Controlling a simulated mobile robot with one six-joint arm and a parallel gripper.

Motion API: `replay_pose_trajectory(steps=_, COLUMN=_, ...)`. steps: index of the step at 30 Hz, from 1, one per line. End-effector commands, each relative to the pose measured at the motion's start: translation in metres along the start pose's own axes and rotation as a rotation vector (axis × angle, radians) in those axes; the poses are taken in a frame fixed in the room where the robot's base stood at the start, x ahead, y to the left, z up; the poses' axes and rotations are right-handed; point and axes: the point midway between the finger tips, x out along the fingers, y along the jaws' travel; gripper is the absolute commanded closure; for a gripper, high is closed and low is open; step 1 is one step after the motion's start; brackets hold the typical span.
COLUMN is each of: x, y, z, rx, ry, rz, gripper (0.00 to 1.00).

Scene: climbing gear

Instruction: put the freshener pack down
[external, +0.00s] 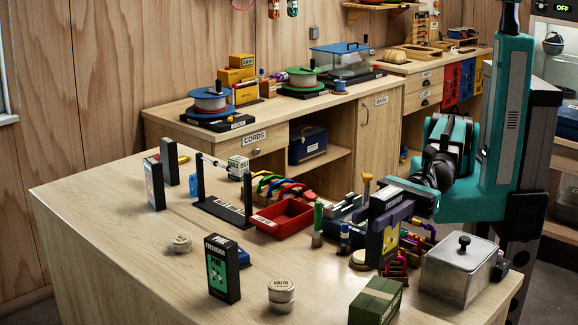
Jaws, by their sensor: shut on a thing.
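My gripper (396,212) reaches in from the right and is shut on a black freshener pack (389,243) with a yellow front panel. The pack is upright, in the right part of the wooden table. I cannot tell whether its base touches the table top. A second freshener pack (222,270), black with a green panel, stands upright at the front. A similar dark pack (154,184) with a pale and reddish front stands at the far left.
A lidded metal box (460,272) stands just right of the held pack, and a green box (376,301) in front. Balm tins (281,294), a red tray (284,217) and a black rack (222,207) stand to the left. The table's left front is mostly clear.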

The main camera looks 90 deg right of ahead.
Motion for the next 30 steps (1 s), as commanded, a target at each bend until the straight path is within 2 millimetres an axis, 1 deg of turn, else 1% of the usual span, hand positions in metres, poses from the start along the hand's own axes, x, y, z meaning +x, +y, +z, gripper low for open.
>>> replay_pose_trajectory(steps=5, x=0.0, y=0.0, z=-0.001, rx=0.0, ry=0.0, rz=-0.001, gripper=0.97)
replay_pose_trajectory(steps=7, x=0.0, y=-0.001, z=-0.004, rx=-0.001, ry=0.0, rz=-0.001, gripper=0.97)
replay_pose_trajectory(steps=15, x=0.0, y=-0.001, z=-0.034, rx=-0.001, ry=0.002, rz=-0.002, gripper=0.97)
replay_pose_trajectory(steps=18, x=0.0, y=-0.001, z=-0.04, rx=-0.001, ry=0.001, rz=-0.002, gripper=0.97)
replay_pose_trajectory(steps=27, x=0.0, y=-0.001, z=-0.04, rx=0.0, ry=0.0, rz=-0.002, gripper=0.97)
replay_pose_trajectory(steps=30, x=0.0, y=-0.001, z=-0.043, rx=-0.001, ry=0.0, rz=-0.002, gripper=0.97)
